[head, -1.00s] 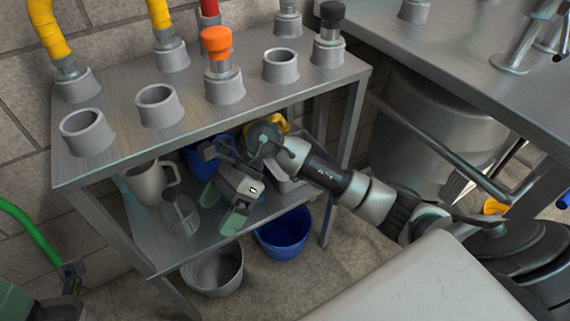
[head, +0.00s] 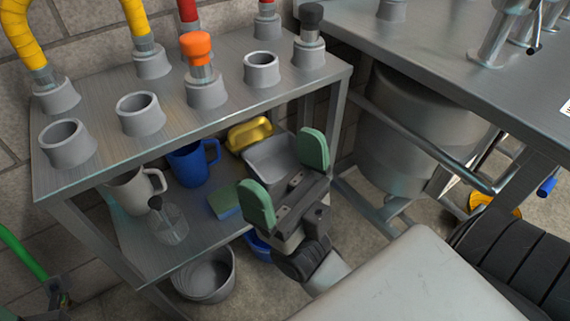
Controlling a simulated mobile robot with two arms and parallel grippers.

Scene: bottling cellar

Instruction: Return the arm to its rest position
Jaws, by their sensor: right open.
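My right gripper (head: 286,178) is in the lower middle of the head view, in front of the right part of the lower shelf (head: 151,252). Its two green-padded fingers are wide apart, with nothing between them. It hides part of the shelf's front and most of the blue bucket (head: 256,246) on the floor. My left gripper does not show; only a green part at the lower left edge of the view is seen, and I cannot tell what it is.
The steel rack's upper shelf (head: 200,128) holds grey sockets. Below are a white jug (head: 128,194), a blue jug (head: 187,163), a clear flask (head: 170,226), a sponge (head: 226,203), a grey tray (head: 268,160) and a yellow object (head: 249,133). A grey bucket (head: 205,277) stands on the floor.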

